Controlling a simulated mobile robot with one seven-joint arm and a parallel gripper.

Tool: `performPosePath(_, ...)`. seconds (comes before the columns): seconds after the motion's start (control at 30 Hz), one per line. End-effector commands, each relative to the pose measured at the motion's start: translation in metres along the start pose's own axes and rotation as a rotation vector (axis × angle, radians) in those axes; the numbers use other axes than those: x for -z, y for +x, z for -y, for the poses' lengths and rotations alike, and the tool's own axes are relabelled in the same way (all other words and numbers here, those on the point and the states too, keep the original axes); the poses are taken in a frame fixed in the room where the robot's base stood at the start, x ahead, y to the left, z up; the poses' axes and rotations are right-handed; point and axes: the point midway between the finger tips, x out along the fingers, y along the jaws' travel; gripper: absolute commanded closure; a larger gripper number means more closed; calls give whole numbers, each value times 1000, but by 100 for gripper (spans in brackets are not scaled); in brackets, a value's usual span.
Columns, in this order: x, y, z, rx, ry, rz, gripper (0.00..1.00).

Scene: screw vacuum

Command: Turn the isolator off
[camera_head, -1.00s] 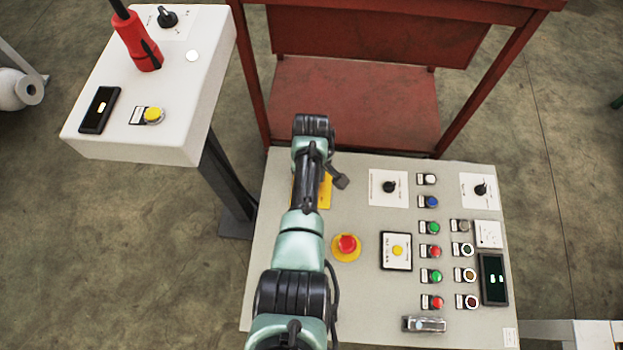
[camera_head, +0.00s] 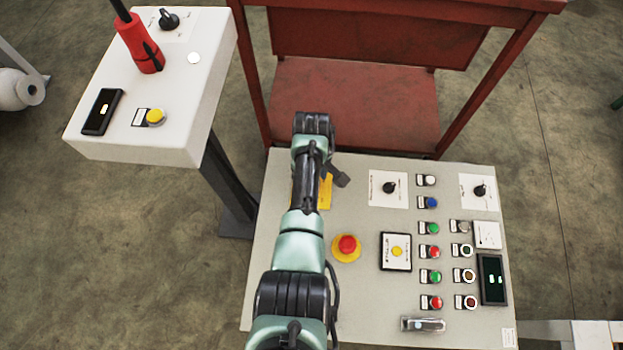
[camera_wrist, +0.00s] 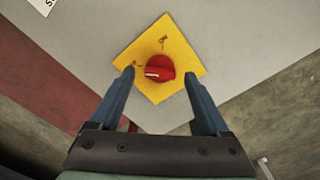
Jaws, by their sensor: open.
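The isolator is a red round knob (camera_wrist: 160,68) with a white mark on its left side, on a yellow square plate (camera_wrist: 190,62). In the wrist view my gripper (camera_wrist: 160,78) is open, with one blue finger on each side of the knob and a gap to it on both sides. I cannot tell how deep the fingertips are relative to the knob. In the head view my arm covers the knob, and only part of the yellow plate (camera_head: 325,192) shows beside it.
The grey panel (camera_head: 270,215) also bears a red emergency button (camera_head: 347,245), two black rotary switches (camera_head: 389,187) and several coloured push buttons. A white console (camera_head: 185,105) with a red handle (camera_head: 140,45) stands at the left. A red frame (camera_head: 355,100) stands behind the panel.

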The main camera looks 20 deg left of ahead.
Motion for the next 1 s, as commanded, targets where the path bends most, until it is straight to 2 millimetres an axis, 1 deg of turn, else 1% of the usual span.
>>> performPosePath(0.03, 0, -13, 0, -1, 0, -1, 20)
performPosePath(0.3, 0, -74, -1, -2, 0, -3, 20)
performPosePath(0.4, 0, -92, 0, -1, 0, -2, 20)
performPosePath(0.5, 0, -106, 0, -1, -1, -2, 20)
performPosePath(0.6, 0, -115, 0, 0, -1, -1, 20)
performPosePath(0.7, 0, -119, 0, 0, -1, -1, 20)
performPosePath(1.0, 0, -120, 0, 0, -1, 0, 20)
